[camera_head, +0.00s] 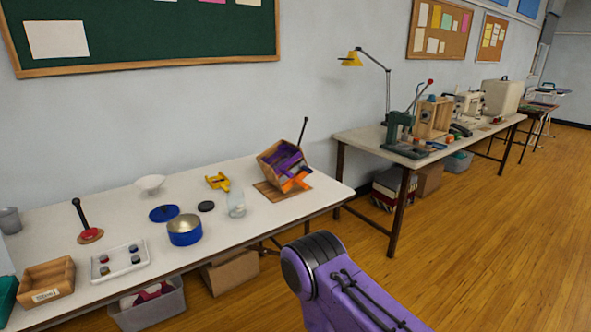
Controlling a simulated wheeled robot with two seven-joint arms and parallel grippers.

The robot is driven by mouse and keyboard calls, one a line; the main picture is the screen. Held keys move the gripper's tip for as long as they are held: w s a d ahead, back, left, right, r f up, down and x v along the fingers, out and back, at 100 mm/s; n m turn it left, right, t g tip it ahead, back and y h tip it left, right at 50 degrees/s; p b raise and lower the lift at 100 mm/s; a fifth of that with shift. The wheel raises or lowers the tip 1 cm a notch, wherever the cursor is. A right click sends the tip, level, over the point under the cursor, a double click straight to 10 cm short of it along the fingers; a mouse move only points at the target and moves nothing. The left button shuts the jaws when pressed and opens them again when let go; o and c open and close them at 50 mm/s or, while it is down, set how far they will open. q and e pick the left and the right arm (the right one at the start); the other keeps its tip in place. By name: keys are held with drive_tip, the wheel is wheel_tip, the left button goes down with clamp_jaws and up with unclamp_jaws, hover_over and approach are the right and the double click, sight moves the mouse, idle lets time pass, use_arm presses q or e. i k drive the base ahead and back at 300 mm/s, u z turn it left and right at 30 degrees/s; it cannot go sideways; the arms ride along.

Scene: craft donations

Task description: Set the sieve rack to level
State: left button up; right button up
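A tilted wooden box-like rack (268,157) stands at the right end of the near white table, on a flat brown board. It looks like the sieve rack. It leans clearly out of level and has purple and orange parts in or across its front; their details are too small to tell. A thin dark lever (303,131) rises behind its right side. A purple arm link of mine with a black joint comes in at the bottom, in front of the table and apart from the rack. Neither of my grippers is in view.
The near table (120,210) also bears a white bowl (149,184), a yellow tool (218,181), a clear bottle (236,205), a blue pot (185,231), a white tray (120,261) and a wooden crate (46,282). A second table stands behind right. Wooden floor on the right is open.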

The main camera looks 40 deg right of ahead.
sight(268, 172)
drive_tip(key=u, duration=0.05)
drive_tip(key=k, duration=0.5)
drive_tip(key=z, duration=1.35)
drive_tip(key=i, duration=1.65)
drive_tip(key=u, duration=0.35)
